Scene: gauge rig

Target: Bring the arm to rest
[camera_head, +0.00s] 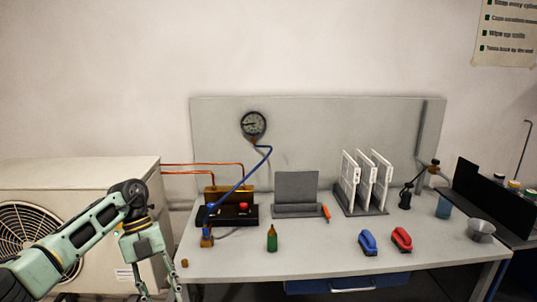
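My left arm comes in from the lower left. Its gripper (158,284) hangs pointing down at the table's left edge, in front of the beige fan unit. Its two fingers are apart with nothing visible between them; the tips reach the bottom edge of the picture. My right gripper is not in view. The pressure gauge (253,124) is at the grey back panel, with a blue hose (256,174) running down from it to the brass manifold block (230,196) on a black base.
The table (315,245) holds a green bottle (272,239), a blue brush (367,242), a red brush (401,239), a white-panel rack (361,210), a blue cup (444,207) and a metal funnel (481,230). A small brass cap (185,263) lies near the left edge. The fan unit (90,185) stands left.

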